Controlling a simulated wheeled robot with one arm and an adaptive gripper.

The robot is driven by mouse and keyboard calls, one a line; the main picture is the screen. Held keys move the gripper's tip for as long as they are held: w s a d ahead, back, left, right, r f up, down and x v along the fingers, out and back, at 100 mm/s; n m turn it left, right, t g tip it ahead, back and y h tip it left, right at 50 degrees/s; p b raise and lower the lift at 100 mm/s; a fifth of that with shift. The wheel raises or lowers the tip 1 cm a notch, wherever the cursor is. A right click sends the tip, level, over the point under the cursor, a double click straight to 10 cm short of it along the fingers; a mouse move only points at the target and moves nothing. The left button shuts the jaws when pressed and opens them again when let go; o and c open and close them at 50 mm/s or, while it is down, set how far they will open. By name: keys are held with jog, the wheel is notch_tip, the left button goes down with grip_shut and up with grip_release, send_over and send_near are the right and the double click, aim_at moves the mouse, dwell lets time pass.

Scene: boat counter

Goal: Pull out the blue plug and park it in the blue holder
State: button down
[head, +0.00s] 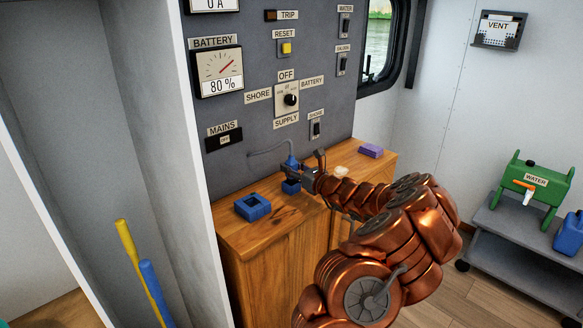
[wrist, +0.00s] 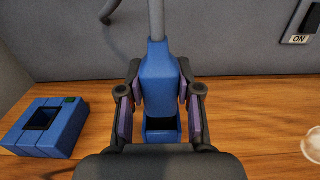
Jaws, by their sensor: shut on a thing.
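My gripper (head: 296,170) is over the wooden counter near the panel, shut on the blue plug (head: 291,161). In the wrist view the plug (wrist: 158,75) stands upright between my two fingers (wrist: 158,100), with a grey cable rising from its top. A blue block (head: 291,187) with a dark opening is directly below the plug; in the wrist view its front (wrist: 162,136) shows. I cannot tell whether the plug's lower end is inside it. A second, open-topped blue block (head: 252,208) sits left of my gripper. It has a green mark in the wrist view (wrist: 45,127). Which block is the holder is unclear.
The wooden counter (head: 270,232) has a small pale round object (head: 341,173) and a purple block (head: 371,150) to the right. The grey switch panel (head: 240,120) rises behind. A white partition (head: 178,130) bounds the left. The counter between the blue blocks is clear.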

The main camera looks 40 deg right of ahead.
jog(key=shift+f+b, duration=0.4)
jog(key=shift+f, duration=0.55)
jog(key=c, duration=0.7)
grip_release()
jog(key=shift+s, duration=0.1)
jog(key=shift+s+a, duration=0.15)
jog(key=shift+s, duration=5.7)
jog(key=shift+a, duration=0.1)
